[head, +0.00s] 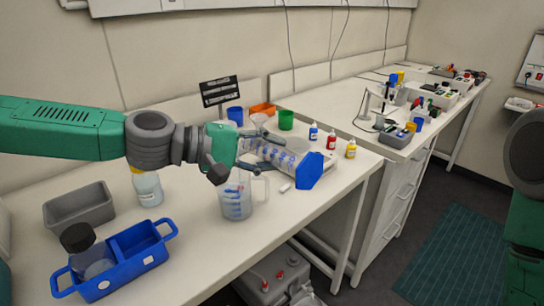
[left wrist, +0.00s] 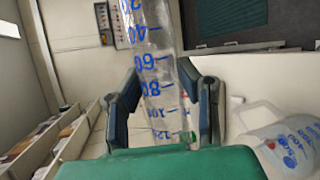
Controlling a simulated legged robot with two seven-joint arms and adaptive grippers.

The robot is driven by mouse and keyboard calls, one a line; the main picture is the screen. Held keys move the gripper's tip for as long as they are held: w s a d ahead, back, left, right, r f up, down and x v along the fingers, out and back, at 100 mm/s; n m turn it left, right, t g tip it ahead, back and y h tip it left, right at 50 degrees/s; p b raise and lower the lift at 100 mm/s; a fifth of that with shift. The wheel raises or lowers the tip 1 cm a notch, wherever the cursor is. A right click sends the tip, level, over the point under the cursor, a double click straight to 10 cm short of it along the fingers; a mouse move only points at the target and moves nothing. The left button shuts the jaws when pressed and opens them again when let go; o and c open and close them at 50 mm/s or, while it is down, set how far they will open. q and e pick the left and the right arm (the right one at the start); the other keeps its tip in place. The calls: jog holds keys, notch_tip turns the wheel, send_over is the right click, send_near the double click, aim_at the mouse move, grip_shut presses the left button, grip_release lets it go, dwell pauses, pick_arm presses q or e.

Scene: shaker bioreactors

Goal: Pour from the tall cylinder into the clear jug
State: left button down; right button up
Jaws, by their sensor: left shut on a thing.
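The tall clear cylinder (head: 283,157) has blue graduation marks and a blue foot (head: 313,171). It is tipped well over, nearly lying, with its foot toward the right. My left gripper (head: 258,147) is shut around it; in the left wrist view the cylinder (left wrist: 153,45) stands between the two dark fingers (left wrist: 163,88). The clear jug (head: 238,202), with blue marks and a handle, stands upright on the bench below my left gripper. It also shows in the left wrist view (left wrist: 280,140). The cylinder's mouth is hidden behind the gripper. My right gripper is out of view.
A blue carrier (head: 140,262) with a dark-capped bottle, a grey tray (head: 78,208) and a bottle (head: 148,188) stand left of the jug. Blue and green (head: 286,120) cups and small dropper bottles (head: 331,140) stand behind. A small white piece (head: 285,188) lies right of the jug.

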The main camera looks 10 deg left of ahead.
pick_arm(q)
jog(key=shift+a+r+b, duration=0.15)
jog(key=shift+a+b, duration=0.15)
jog(key=shift+b, duration=0.05)
jog(key=shift+w+a+r+n, duration=0.1)
jog(key=shift+n, duration=0.2)
jog(key=shift+r+h+b, duration=0.25)
jog(key=shift+h+b, duration=0.05)
jog(key=shift+b, duration=0.1)
jog(key=shift+r, duration=0.15)
dwell(1.3)
jog(key=shift+r+p, duration=0.2)
jog(key=shift+p, duration=0.65)
jog(key=shift+d+m+y+p, duration=0.3)
jog(key=shift+m+y+p, duration=0.1)
jog(key=shift+y+p, duration=0.1)
jog(key=shift+s+d+f+m+t+y+p, duration=0.15)
jog(key=shift+f+m+y+p, duration=0.1)
jog(key=shift+f+m+p, duration=0.15)
jog(key=shift+s+a+f+m+t+y+p, duration=0.1)
jog(key=shift+f+m+t+y+p, duration=0.15)
jog(key=shift+f, duration=0.25)
jog(key=shift+f+m+y+p, duration=0.35)
jog(key=shift+f+m+y, duration=0.25)
jog(key=shift+f+m, duration=0.1)
